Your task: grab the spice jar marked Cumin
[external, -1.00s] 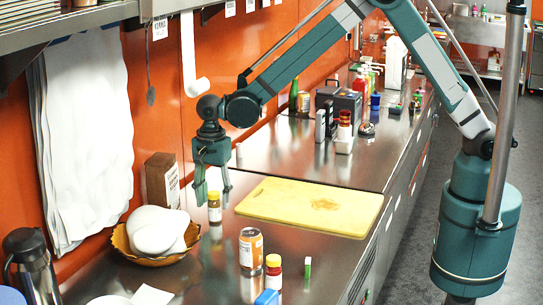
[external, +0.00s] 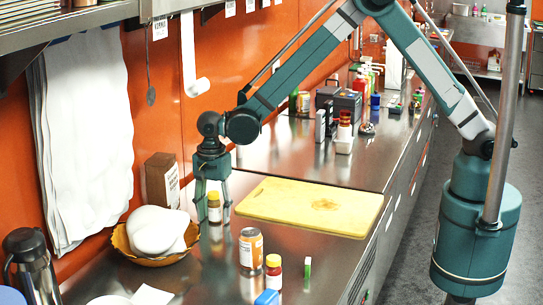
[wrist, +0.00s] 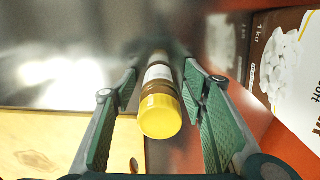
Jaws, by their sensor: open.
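A spice jar with a yellow lid (external: 214,207) stands upright on the steel counter, left of the cutting board. Its label is too small to read. In the wrist view the same jar (wrist: 160,108) lies between the two fingers, its yellow lid toward the camera. My gripper (external: 212,207) points down over the jar with its fingers on either side. In the wrist view my gripper (wrist: 158,118) is open, with a gap between the jar and each finger.
A yellow cutting board (external: 285,205) lies to the right. A brown box (external: 162,180) stands close behind on the left, near the wall. A basket with white rounds (external: 150,258) sits left of the jar. An orange-and-white can (external: 251,250) stands in front.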

